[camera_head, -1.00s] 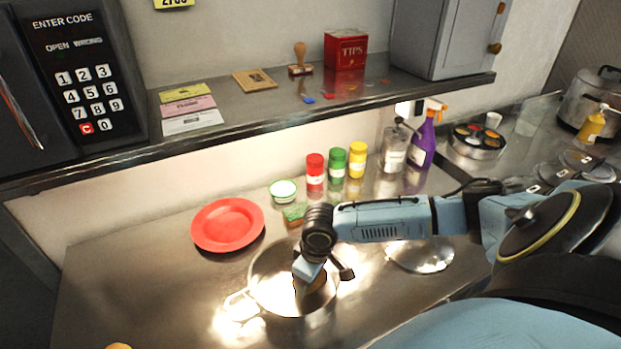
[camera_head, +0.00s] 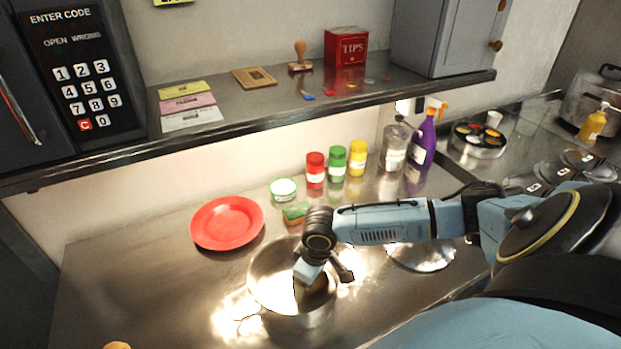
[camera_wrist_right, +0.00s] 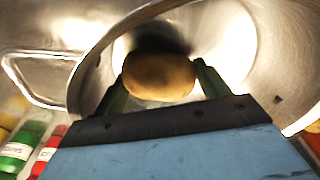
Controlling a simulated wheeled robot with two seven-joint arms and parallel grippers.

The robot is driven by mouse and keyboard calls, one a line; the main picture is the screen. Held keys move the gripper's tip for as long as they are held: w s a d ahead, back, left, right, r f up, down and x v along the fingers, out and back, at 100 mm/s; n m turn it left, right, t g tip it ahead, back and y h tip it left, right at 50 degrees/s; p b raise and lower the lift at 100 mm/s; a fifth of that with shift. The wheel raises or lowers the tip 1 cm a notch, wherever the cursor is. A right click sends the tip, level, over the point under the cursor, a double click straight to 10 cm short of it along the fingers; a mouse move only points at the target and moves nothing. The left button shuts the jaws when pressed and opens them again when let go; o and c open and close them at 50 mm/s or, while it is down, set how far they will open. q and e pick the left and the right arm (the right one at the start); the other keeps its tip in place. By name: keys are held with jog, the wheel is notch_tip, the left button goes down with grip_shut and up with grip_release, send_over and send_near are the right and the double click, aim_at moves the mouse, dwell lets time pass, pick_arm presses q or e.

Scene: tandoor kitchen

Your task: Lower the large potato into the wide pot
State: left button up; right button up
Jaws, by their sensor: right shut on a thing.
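The wide pot (camera_head: 262,279) is a shiny metal pot standing on the steel counter, and its inner wall also shows in the right wrist view (camera_wrist_right: 92,82). My right gripper (camera_head: 308,283) reaches down into the pot's opening from above. In the right wrist view its fingers (camera_wrist_right: 160,80) are shut on the large potato (camera_wrist_right: 158,78), a brown oval, with the pot's walls around it. In the head view the potato is hidden by the gripper. I cannot tell whether it touches the pot's bottom. My left gripper is not in view.
A red plate (camera_head: 228,223) lies behind the pot to the left. A sponge (camera_head: 295,212) and several jars, including a red one (camera_head: 315,171), stand behind it. A metal lid (camera_head: 421,256) lies to the right. A shelf (camera_head: 245,110) overhangs the back.

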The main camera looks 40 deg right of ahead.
jog(key=o, duration=1.1)
jog(key=r, duration=0.4)
jog(key=s+r, duration=0.1)
jog(key=r, duration=0.8)
jog(key=shift+s+d+r, duration=0.15)
jog(key=shift+s+d, duration=0.05)
jog(key=shift+s, duration=0.05)
